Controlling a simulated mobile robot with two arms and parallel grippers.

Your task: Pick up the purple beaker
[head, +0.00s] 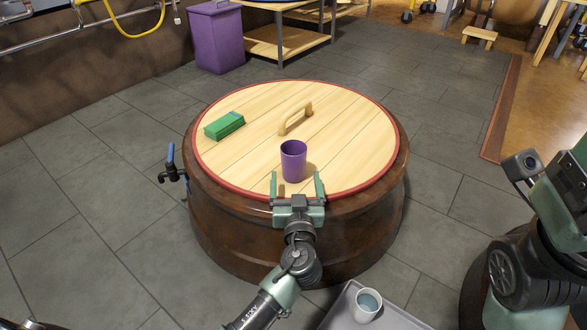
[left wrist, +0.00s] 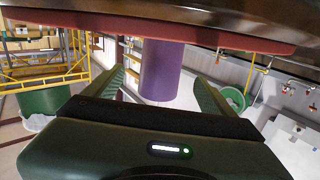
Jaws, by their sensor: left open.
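The purple beaker (head: 293,161) stands upright on the round wooden lid (head: 240,158) of a big brown jar, near the lid's front edge. My left gripper (head: 298,183) is open, with one finger to each side of the beaker's lower front in the head view. In the left wrist view the beaker (left wrist: 161,70) shows between the two open fingers (left wrist: 161,88). I cannot tell whether either finger touches it. My right gripper is not clearly in view; only part of my right arm shows at the right edge.
A green box (head: 224,126) lies on the lid at the left, and a wooden handle (head: 296,117) rises behind the beaker. A blue-handled tap (head: 172,165) sticks out at the jar's left. A grey tray (head: 342,312) holds a white cup (head: 367,305) in front.

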